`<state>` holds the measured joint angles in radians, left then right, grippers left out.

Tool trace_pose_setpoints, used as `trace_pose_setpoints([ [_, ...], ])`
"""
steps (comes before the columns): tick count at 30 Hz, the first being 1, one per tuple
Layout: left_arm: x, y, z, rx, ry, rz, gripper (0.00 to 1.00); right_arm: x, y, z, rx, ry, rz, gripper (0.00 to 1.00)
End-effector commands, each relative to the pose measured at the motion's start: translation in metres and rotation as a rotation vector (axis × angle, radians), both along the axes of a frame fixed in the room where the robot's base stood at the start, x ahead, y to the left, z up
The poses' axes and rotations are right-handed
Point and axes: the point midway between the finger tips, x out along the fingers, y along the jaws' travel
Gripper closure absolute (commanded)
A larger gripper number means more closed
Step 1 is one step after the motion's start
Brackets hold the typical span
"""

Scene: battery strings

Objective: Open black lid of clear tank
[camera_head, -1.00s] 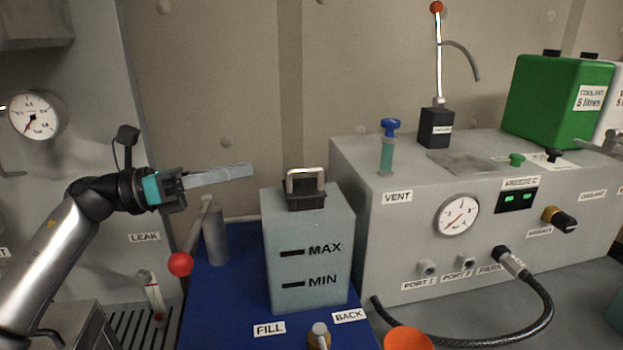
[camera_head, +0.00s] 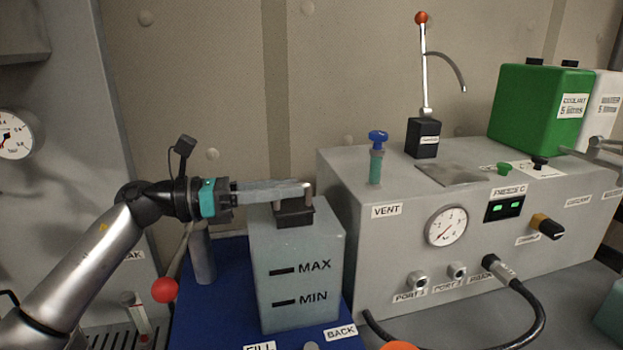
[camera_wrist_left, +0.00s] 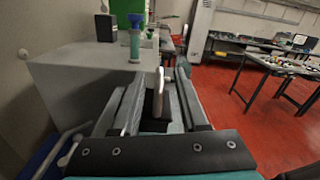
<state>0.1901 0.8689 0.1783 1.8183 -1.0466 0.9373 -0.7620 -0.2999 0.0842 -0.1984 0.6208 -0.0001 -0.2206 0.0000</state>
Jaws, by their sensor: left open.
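The clear tank (camera_head: 295,270) is a pale, translucent box with MAX and MIN marks, standing on a blue mat. Its black lid (camera_head: 295,216) sits on top and carries a metal loop handle (camera_head: 307,192). My left gripper (camera_head: 298,188) reaches in level from the left, its fingertips at the handle. In the left wrist view the gripper (camera_wrist_left: 158,85) is open, and the handle (camera_wrist_left: 159,90) shows between its fingers. Whether a finger touches it, I cannot tell. The lid (camera_wrist_left: 155,122) is partly hidden there. My right gripper is not in view.
A grey machine (camera_head: 385,270) with a gauge, ports and a blue-topped vent valve (camera_head: 377,140) stands close to the tank's right. A red-knobbed lever (camera_head: 165,290) and a grey cylinder (camera_head: 204,258) are on the left, under my arm. A black hose (camera_head: 530,315) lies lower right.

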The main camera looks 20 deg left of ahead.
Motion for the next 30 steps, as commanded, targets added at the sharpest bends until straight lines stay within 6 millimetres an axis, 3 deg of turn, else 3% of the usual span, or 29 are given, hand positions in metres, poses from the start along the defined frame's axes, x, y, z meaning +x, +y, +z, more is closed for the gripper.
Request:
trace_pose_setpoints([
  [9,0.024,-0.032,0.001,-0.004,0.001,0.000,0.56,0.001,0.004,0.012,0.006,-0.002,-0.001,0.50],
  [21,0.028,-0.037,0.000,-0.001,0.002,0.001,0.56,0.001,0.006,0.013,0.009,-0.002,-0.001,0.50],
  [30,0.028,-0.037,0.000,-0.001,0.002,0.000,0.89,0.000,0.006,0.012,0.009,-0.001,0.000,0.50],
])
